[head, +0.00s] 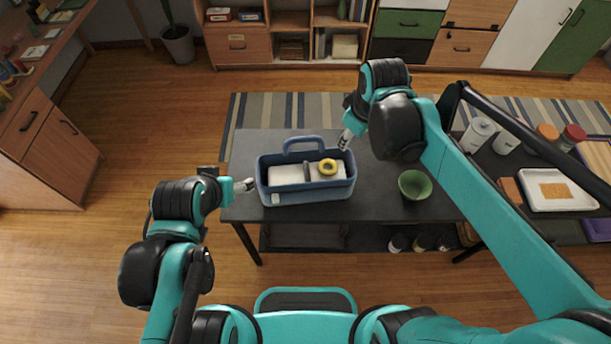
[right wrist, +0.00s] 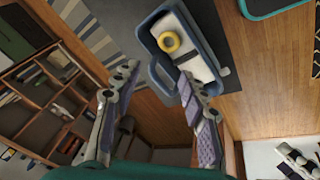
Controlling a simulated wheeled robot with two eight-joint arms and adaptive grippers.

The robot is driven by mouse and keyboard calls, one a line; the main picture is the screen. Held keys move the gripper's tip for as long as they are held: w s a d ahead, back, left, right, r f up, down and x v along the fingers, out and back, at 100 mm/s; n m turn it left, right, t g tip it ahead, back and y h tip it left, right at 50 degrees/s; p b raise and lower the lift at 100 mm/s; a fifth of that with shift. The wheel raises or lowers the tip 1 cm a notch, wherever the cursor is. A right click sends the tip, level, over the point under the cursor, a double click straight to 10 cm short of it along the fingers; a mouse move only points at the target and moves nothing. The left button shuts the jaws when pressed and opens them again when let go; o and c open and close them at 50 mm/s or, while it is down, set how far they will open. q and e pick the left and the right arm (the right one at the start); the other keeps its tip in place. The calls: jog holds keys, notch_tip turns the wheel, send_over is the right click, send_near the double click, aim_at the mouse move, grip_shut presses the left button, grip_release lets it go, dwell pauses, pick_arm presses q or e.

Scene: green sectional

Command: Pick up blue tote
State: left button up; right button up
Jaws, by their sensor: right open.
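The blue tote (head: 282,194) stands upright on the dark table, with its handle (head: 303,141) raised at the far side. Inside it are a yellow ring (head: 328,167) and white items. My left gripper (head: 248,184) is just left of the tote's left wall; its finger opening is too small to tell. My right gripper (head: 344,140) is by the tote's far right corner, above the table. In the right wrist view, my right gripper (right wrist: 165,90) has its fingers spread, with the tote (right wrist: 156,62) beyond the fingertips.
A green bowl (head: 415,185) sits on the dark table (head: 385,207) to the right of the tote. A side cart at right holds jars and a white tray (head: 557,204). Shoes or bottles stand on the table's lower shelf. Cabinets (head: 238,45) line the back.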

jog(key=w+a+f+n+g, duration=0.2)
jog(key=w+a+f+n, duration=0.2)
jog(key=w+a+n, duration=0.3)
jog(key=n+g+p, duration=0.1)
jog(key=n+g, duration=0.1)
jog(key=n, duration=0.1)
send_over(304, 137)
jog(key=shift+h, duration=0.3)
jog(key=f, duration=0.4)
jog(key=shift+s+d+f, duration=0.3)
jog(key=shift+s+f, duration=0.05)
jog(key=shift+f, duration=0.05)
jog(key=shift+w+a+f, duration=0.1)
jog(key=shift+f, duration=0.25)
notch_tip(304, 137, down, 2)
jog(key=shift+b, duration=0.35)
jog(key=f, duration=0.1)
jog(key=f+b, duration=0.1)
jog(key=f, duration=0.3)
jog(key=shift+w+a+f+b, duration=0.2)
jog(key=shift+w+f+b, duration=0.05)
jog(key=shift+b, duration=0.05)
jog(key=shift+r, duration=0.1)
grip_shut()
